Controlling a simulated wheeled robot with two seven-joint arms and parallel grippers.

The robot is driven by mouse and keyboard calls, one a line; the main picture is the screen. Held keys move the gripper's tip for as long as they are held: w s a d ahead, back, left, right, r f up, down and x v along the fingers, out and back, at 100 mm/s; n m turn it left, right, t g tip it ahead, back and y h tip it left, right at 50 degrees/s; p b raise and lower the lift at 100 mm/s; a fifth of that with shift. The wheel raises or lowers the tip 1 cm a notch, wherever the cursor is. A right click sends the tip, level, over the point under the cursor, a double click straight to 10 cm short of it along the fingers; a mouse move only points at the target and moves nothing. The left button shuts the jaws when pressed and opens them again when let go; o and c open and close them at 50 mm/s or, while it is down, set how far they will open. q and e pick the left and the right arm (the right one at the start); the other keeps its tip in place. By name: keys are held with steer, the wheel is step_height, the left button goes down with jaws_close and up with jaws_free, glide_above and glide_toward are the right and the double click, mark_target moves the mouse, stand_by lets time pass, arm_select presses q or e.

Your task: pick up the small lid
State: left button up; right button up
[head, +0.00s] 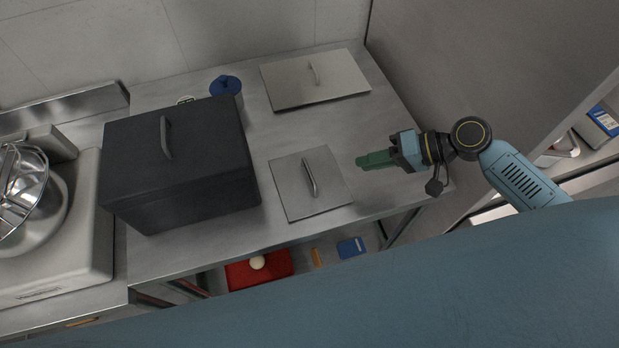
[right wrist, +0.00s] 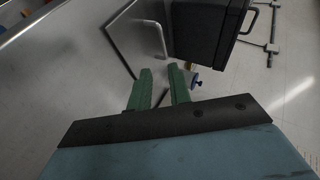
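The small lid (head: 326,190) is a flat square metal plate with a bar handle (head: 310,177). It lies on the steel table in front of the larger lid and right of the black box. My right gripper (head: 362,160) is just right of the small lid, apart from it, with its green fingers pointing left. In the right wrist view the gripper (right wrist: 160,72) has a gap between its fingers and holds nothing. The small lid also shows there, beyond the fingertips (right wrist: 133,38). My left gripper is not in view.
A black lidded box (head: 180,175) stands left of the small lid. A larger metal lid (head: 335,85) lies at the back, and a blue-topped container (head: 226,85) stands behind the box. A shelf below holds a red tray (head: 275,265). Bare table surrounds the small lid.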

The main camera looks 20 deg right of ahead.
mark_target(316, 173)
steer(key=p+x, duration=0.1)
steer(key=x, duration=1.2)
steer(key=shift+w+a+r, duration=0.15)
steer(key=shift+c, duration=0.3)
jaws_close()
